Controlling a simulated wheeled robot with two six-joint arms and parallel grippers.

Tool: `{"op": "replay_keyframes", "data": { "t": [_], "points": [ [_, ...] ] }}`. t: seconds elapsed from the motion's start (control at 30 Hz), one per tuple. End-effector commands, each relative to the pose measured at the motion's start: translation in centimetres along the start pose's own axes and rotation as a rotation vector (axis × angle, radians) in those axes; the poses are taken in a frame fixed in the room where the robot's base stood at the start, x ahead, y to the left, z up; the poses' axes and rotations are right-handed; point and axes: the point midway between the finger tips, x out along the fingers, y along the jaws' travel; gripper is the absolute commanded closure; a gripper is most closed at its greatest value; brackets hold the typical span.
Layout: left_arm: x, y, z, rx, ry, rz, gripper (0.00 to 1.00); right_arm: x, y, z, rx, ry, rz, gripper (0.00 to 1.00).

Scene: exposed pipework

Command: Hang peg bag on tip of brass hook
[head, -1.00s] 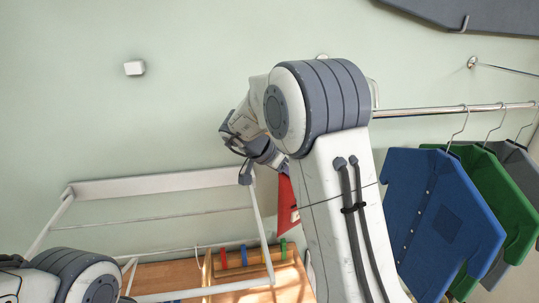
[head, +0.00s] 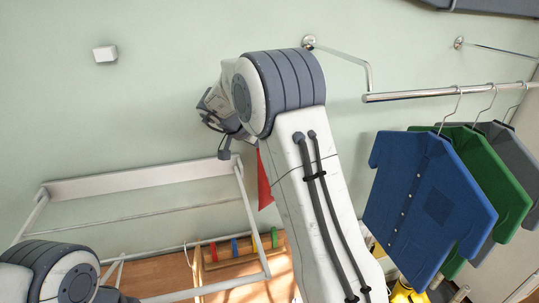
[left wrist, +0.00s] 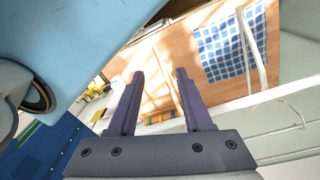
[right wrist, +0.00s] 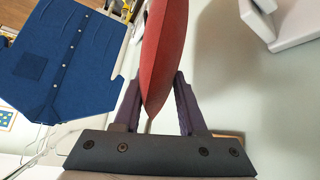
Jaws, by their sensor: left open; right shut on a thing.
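The peg bag is red. In the right wrist view the red peg bag (right wrist: 165,50) rises between the fingers of my right gripper (right wrist: 158,82), which is shut on its lower end. In the head view only a red corner of the bag (head: 265,182) shows beside my right forearm; the fingers there are hidden. My left gripper (left wrist: 160,76) is open and empty, above the floor in the left wrist view. I cannot make out the brass hook in any view; my right arm covers part of the wall.
A white wall rack (head: 130,182) with thin bars stands left of my right arm. A chrome rail (head: 430,93) holds a blue shirt (head: 425,205) and other garments at right. A small white box (head: 105,54) is on the wall. A blue checked cloth (left wrist: 222,50) shows in the left wrist view.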

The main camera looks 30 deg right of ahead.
Motion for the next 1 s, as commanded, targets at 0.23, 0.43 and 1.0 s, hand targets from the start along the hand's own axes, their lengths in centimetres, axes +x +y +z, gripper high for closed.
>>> {"op": "replay_keyframes", "data": {
  "t": [0.23, 0.43, 1.0],
  "points": [
    [0.0, 0.0, 0.0, 0.000, 0.000, 0.000, 0.50, 0.4, -1.4, -0.5, 0.001, 0.001, 0.000, 1.00],
    [-0.1, 0.0, 0.0, 0.000, 0.000, 0.000, 0.50, 0.7, -2.5, -0.8, 0.001, 0.000, -0.001, 1.00],
    [-0.4, 0.0, 0.0, 0.000, 0.000, 0.000, 0.50, 2.1, -5.3, -1.4, 0.000, 0.000, 0.000, 1.00]
  ]
}}
